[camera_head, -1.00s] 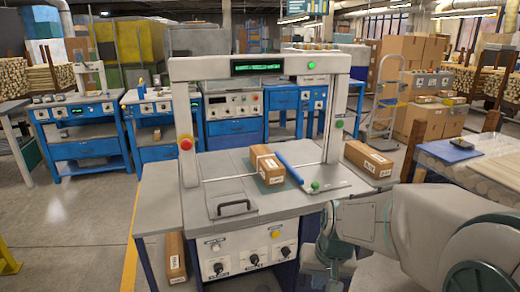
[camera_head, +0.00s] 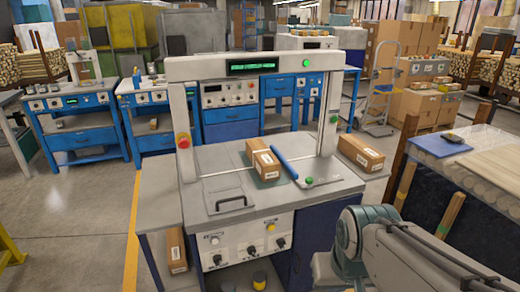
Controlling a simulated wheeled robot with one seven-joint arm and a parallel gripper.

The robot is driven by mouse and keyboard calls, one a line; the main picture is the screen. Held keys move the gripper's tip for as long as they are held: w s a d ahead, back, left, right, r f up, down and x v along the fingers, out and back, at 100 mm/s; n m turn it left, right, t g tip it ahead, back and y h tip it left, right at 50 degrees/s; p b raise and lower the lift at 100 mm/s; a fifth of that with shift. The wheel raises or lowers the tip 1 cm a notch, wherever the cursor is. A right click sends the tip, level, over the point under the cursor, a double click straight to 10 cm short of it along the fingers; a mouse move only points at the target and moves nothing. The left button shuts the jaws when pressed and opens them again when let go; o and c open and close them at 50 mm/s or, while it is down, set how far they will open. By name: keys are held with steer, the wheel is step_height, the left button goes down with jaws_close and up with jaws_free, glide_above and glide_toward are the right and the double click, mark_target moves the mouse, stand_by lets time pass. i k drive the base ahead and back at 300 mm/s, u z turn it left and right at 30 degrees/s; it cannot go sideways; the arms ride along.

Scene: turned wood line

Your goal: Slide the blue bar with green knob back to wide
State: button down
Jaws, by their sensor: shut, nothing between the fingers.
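The blue bar (camera_head: 284,160) lies slantwise on the grey top of the wrapping machine (camera_head: 235,163), beneath its white arch. Its green knob (camera_head: 308,180) is at the near right end, on a light plate. A brown box with a white label (camera_head: 264,164) lies just left of the bar on a green patch; I cannot tell whether they touch. My arm is at the lower right, in front of the machine and well apart from the bar. My gripper's fingers do not show.
Another labelled box (camera_head: 361,153) lies right of the arch's right post (camera_head: 331,112). A red button (camera_head: 183,140) sits on the left post. Knobs line the front panel (camera_head: 245,242). A table with a blue mat (camera_head: 441,146) stands at the right. Open floor lies left.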

mark_target(309, 181)
steer(key=z, duration=0.15)
steer(key=i, duration=1.15)
steer(key=u, duration=0.4)
